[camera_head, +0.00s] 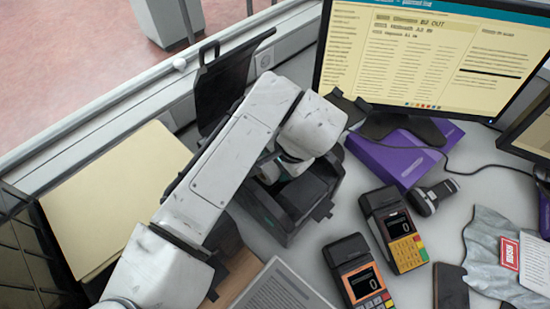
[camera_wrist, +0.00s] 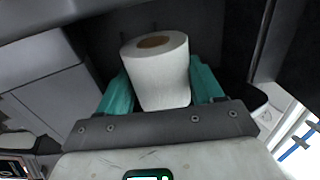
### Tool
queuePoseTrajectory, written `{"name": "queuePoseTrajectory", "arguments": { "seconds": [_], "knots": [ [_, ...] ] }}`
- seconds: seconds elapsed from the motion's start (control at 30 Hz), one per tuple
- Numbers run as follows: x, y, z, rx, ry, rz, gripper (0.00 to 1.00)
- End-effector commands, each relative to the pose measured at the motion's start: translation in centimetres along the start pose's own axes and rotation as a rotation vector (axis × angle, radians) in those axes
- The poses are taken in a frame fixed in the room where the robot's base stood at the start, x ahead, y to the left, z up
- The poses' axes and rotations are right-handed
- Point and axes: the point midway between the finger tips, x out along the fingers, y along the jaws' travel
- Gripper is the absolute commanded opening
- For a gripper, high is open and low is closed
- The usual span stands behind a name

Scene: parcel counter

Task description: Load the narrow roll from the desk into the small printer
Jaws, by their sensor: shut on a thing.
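A white paper roll (camera_wrist: 160,78) with a brown core shows in the wrist view, held between the two teal fingers of my gripper (camera_wrist: 161,88). My gripper is shut on it.
Two card terminals (camera_head: 403,240) (camera_head: 358,268) stand right of the printer. A purple box (camera_head: 392,160) and a monitor (camera_head: 425,50) are behind. A scanner (camera_head: 433,196) and a grey mailer bag (camera_head: 490,245) lie at right. A dark upright panel (camera_head: 222,85) stands behind my arm.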

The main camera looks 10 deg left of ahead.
Motion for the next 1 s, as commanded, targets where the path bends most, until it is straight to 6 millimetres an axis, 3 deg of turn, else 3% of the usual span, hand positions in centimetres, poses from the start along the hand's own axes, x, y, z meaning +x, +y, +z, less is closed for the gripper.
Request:
{"name": "queuePoseTrajectory", "arguments": {
  "seconds": [0.1, 0.13, 0.4, 0.83, 1.0],
  "knots": [
    [0.0, 0.0, 0.0, 0.000, 0.000, 0.000, 0.31],
    [0.0, 0.0, 0.0, 0.000, 0.000, 0.000, 0.69],
    [0.0, 0.1, 0.0, 0.001, 0.000, 0.001, 0.95],
    [0.0, 0.4, -0.1, 0.004, 0.000, 0.008, 0.96],
    [-1.4, 0.4, -0.1, 0.004, 0.002, 0.008, 0.96]
  ]
}}
